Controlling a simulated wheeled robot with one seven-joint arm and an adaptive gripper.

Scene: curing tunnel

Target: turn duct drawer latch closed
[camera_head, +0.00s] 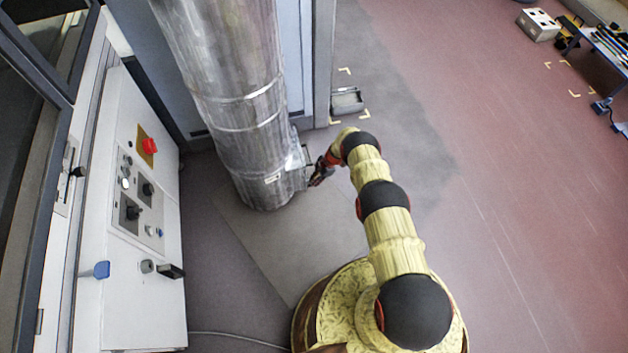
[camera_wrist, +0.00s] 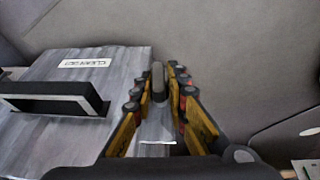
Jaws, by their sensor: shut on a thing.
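The big metal duct (camera_head: 232,95) stands upright at left of centre in the head view. The drawer (camera_head: 296,160) sits low on its right side. In the wrist view the grey drawer front (camera_wrist: 70,132) carries a black bar handle (camera_wrist: 50,98) and a white label (camera_wrist: 85,62). The latch (camera_wrist: 158,78) is a narrow grey piece beside the drawer front's right edge, pointing up the picture. My gripper (camera_head: 318,174) is at the drawer's side; in the wrist view its fingers (camera_wrist: 160,92) are shut on the latch, one on each side. The head view hides the latch.
A white control cabinet (camera_head: 140,255) with a red button stands at the left. A grey bin (camera_head: 347,101) sits on the floor behind my gripper. A thin cable (camera_head: 240,338) lies on the floor at the front.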

